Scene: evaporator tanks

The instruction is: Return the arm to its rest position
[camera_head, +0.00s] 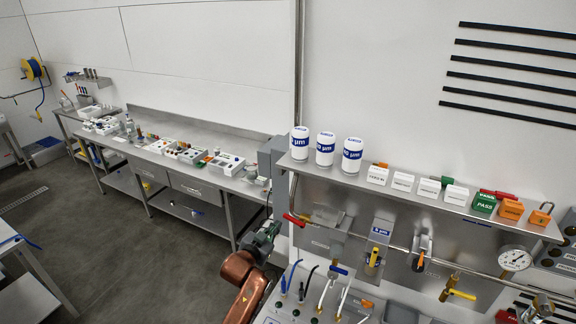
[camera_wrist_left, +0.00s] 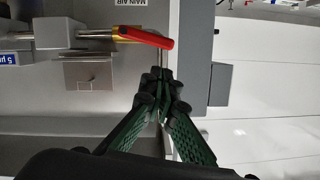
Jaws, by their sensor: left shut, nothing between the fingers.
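My left arm, copper and dark, comes up from the bottom of the head view. Its left gripper (camera_head: 268,232) is in front of the panel's left end, below and left of a red valve handle (camera_head: 294,220). In the left wrist view the green-padded fingers of the left gripper (camera_wrist_left: 162,78) meet at their tips, with nothing between them. The red handle (camera_wrist_left: 146,37) shows just beyond the fingertips there, apart from them as far as I can see. My right gripper is not in either view.
A steel shelf (camera_head: 375,187) holds white canisters (camera_head: 325,149) and several label blocks. Below are yellow valves (camera_head: 460,294), a pressure gauge (camera_head: 514,259) and upright hoses (camera_head: 290,275). A grey box (camera_head: 271,158) stands at the panel's left edge. Floor (camera_head: 120,255) at left is open.

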